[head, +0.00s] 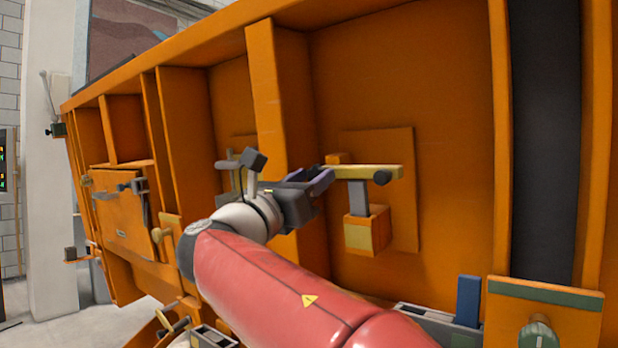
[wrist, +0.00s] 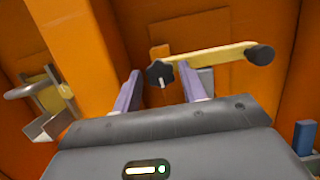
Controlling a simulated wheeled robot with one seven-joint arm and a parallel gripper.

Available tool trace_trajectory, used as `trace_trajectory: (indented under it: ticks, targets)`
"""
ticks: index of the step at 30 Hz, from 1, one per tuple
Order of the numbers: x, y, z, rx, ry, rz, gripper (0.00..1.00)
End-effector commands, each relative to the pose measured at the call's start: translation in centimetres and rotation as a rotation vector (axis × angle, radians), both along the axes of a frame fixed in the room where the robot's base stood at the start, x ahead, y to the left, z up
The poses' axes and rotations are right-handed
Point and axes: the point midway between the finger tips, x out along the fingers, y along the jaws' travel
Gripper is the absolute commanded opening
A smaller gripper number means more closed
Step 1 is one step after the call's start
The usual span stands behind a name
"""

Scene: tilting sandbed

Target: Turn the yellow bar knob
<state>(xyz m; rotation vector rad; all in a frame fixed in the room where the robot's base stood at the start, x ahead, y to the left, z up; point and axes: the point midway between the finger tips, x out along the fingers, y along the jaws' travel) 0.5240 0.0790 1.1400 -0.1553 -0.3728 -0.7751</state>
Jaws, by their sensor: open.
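The yellow bar (head: 352,172) is fixed on the orange panel, roughly level, above a grey post and a yellow-orange block. My gripper (head: 325,177) is open and empty at the bar's left end. In the wrist view my purple fingers (wrist: 160,80) stand either side of the star knob; I cannot tell the remaining depth or any contact.
An orange rib (head: 266,100) stands left of the bar. A curved grey handle on a bracket (wrist: 45,95) is at left in the wrist view. A blue block (head: 468,300) and a green knob (head: 538,338) are at lower right. The panel right of the bar is clear.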

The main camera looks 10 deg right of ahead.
Motion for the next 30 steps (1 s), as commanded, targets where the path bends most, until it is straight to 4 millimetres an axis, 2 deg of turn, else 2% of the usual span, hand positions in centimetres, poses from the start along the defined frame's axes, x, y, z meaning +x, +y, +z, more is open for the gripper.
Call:
trace_trajectory:
  ticks: [8,15,23,30]
  targets:
    - [0.11,-0.13,0.03,0.001,0.001,0.000,0.41]
    - [0.10,-0.12,0.02,0.001,0.000,0.000,0.12]
    - [0.12,-0.06,-0.02,0.021,-0.020,0.006,0.12]
    - [0.18,-0.04,-0.10,0.108,-0.106,0.026,0.12]
